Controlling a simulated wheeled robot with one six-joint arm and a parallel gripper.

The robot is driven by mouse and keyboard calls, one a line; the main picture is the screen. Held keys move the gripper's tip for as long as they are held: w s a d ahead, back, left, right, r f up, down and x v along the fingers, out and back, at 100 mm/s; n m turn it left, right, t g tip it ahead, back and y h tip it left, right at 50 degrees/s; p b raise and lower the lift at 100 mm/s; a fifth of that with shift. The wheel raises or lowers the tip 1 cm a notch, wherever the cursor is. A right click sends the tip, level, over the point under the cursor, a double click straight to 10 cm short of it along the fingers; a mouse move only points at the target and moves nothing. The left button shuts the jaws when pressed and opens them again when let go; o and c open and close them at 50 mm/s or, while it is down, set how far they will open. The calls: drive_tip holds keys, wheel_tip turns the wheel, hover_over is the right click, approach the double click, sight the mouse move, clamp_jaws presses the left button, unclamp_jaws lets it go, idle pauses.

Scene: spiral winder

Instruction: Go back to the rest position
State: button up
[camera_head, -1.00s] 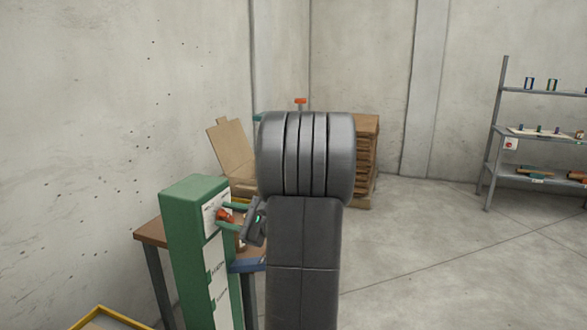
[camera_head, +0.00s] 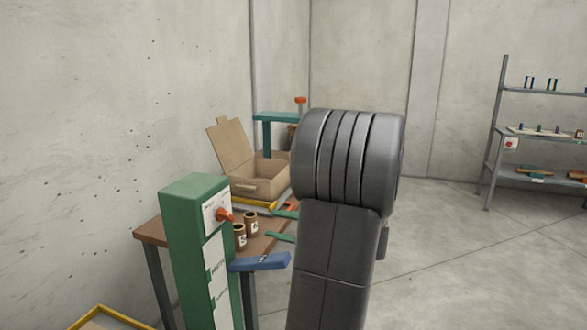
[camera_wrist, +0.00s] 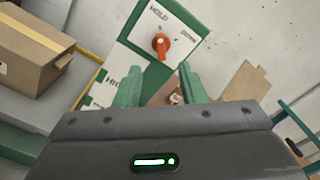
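My gripper (camera_wrist: 157,82) is open, with its two green fingers apart and nothing between them in the wrist view. In the head view its fingers (camera_head: 282,226) show to the left of my dark arm, and its body is hidden behind the arm. The green machine post (camera_head: 192,240) stands at the left, with a white panel and an orange-red knob (camera_head: 226,215). The knob (camera_wrist: 161,43) also shows in the wrist view beyond the fingertips, apart from them, on a panel marked HOLD and DOWN.
A wooden table (camera_head: 150,233) behind the post carries two brown spools (camera_head: 245,228). A blue bar (camera_head: 262,262) juts out in front. An open cardboard box (camera_head: 262,186) and a teal frame (camera_head: 278,117) stand behind. Shelves (camera_head: 540,130) are at far right; the right-hand floor is clear.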

drive_tip(key=x, duration=1.3)
drive_tip(key=shift+a, duration=0.4)
drive_tip(key=shift+w+a+r+p, duration=0.15)
drive_tip(key=shift+r+p, duration=0.1)
drive_tip(key=shift+p, duration=0.5)
drive_tip(key=m+p, duration=0.2)
drive_tip(key=p, duration=0.1)
drive_tip(key=m+p, duration=0.3)
drive_tip(key=p, duration=0.1)
drive_tip(key=w+m+p, duration=0.1)
drive_tip(key=m+p, duration=0.1)
drive_tip(key=p, duration=0.1)
drive_tip(key=shift+d+r+m, duration=0.2)
drive_tip(key=shift+d+m, duration=0.2)
drive_tip(key=shift+d+f, duration=0.15)
drive_tip(key=shift+d, duration=0.05)
drive_tip(key=b, duration=0.2)
approach(227, 212)
drive_tip(key=shift+d, duration=1.85)
drive_tip(key=shift+p, duration=0.35)
